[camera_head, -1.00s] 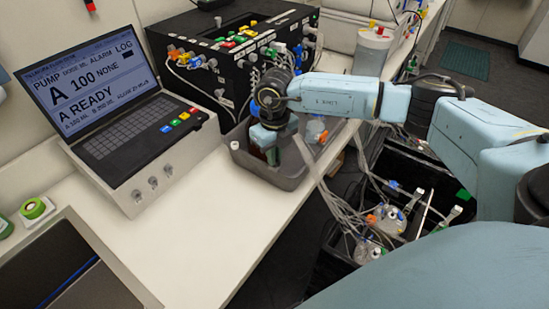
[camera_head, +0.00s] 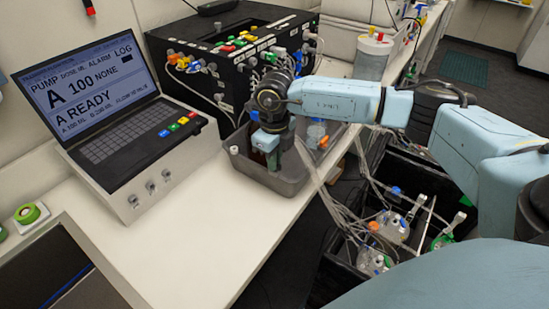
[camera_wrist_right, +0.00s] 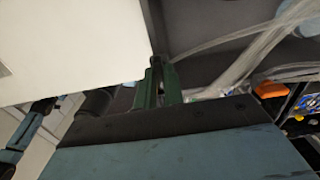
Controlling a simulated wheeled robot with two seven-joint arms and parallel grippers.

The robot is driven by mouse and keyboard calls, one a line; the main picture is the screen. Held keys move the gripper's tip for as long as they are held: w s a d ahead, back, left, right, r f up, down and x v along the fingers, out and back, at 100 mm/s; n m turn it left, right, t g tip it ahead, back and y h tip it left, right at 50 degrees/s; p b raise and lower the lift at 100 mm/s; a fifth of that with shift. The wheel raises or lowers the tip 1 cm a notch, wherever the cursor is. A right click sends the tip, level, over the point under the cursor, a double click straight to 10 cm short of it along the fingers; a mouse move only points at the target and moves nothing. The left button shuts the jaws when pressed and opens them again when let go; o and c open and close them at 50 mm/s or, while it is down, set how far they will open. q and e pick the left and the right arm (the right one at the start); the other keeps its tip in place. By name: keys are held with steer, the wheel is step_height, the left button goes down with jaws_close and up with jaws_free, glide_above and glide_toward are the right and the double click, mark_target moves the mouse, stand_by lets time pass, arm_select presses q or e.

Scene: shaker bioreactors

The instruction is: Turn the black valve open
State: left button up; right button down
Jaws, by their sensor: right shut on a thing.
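My right gripper (camera_head: 271,160) points down into the grey bin at the bench edge. In the right wrist view its green fingers (camera_wrist_right: 157,84) are closed around a small dark piece (camera_wrist_right: 156,63), which looks like the black valve. Most of the valve is hidden by the fingers, and I cannot tell how far it is turned. In the head view the arm and hand cover it. My left gripper is not in view.
Tubing runs down to flasks in a black crate (camera_head: 335,275). The front bench (camera_head: 215,235) is clear.

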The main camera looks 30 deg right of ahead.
steer(key=c, duration=1.5)
jaws_free()
steer(key=shift+r, duration=0.1)
step_height(320, 180, up, 13)
steer(key=b, duration=0.1)
steer(key=shift+r+b, duration=0.15)
steer(key=shift+b, duration=0.15)
